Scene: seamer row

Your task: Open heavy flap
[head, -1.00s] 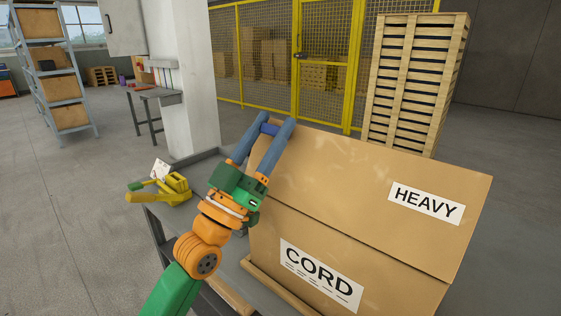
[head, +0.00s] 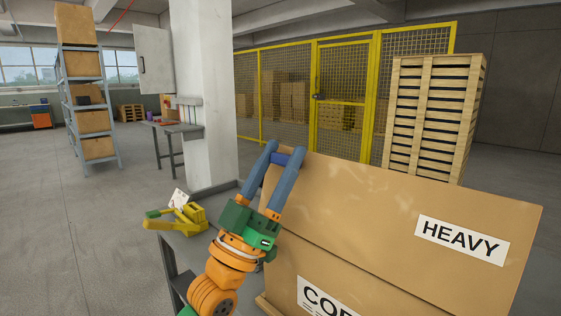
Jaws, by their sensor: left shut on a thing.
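A large cardboard box stands on a grey table. Its flap (head: 360,215), labelled HEAVY (head: 462,240), is a broad panel above the fold line, tilted up with its top edge running to the right. Below the fold is the front wall (head: 290,268), with a CORD label (head: 325,298) cut off by the frame. My left gripper (head: 287,159) is at the flap's upper left corner, shut on its edge, with a dark blue piece between the fingertips. The inside of the box is hidden behind the flap. My right gripper is not in view.
A yellow hand tool (head: 180,218) with a green end lies on the grey table (head: 204,248), left of my left arm. A stack of wooden pallets (head: 432,115) and a yellow mesh fence (head: 316,97) stand behind the box. A white pillar (head: 203,90) rises behind the table.

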